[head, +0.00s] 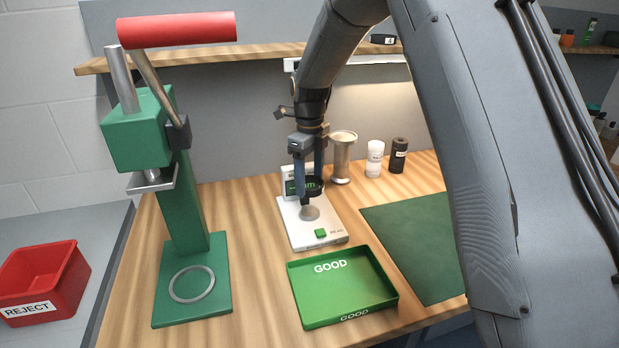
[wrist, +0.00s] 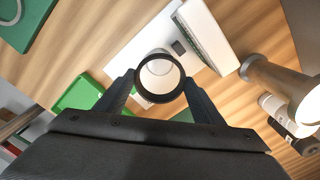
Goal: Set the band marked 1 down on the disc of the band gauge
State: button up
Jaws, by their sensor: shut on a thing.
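My gripper (head: 309,178) is shut on a dark ring-shaped band (head: 314,189), held roughly level above the band gauge. No number can be read on the band. The band gauge (head: 318,236) is a white unit with a green button, an upright display at its back and a pale round disc (head: 310,213). In the wrist view the band (wrist: 160,95) sits between both fingertips (wrist: 160,84), and the disc (wrist: 158,72) shows through its opening. The band appears apart from the disc; the exact gap cannot be told.
A green press (head: 188,220) with a red handle stands left of the gauge. A green GOOD tray (head: 345,291) lies in front. A metal cup (head: 342,158) and two small bottles (head: 375,158) stand behind right. A green mat (head: 415,235) lies right; a red REJECT bin (head: 45,280) is far left.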

jog(key=b, duration=0.2)
send_over(309, 211)
jog(key=shift+f, duration=2.25)
jog(key=shift+f+b, duration=0.35)
jog(key=shift+f, duration=1.85)
jog(key=o, duration=1.1)
jog(key=shift+o, duration=0.2)
notch_tip(309, 211, up, 8)
jog(key=b, duration=0.2)
jog(key=shift+d+f, duration=0.1)
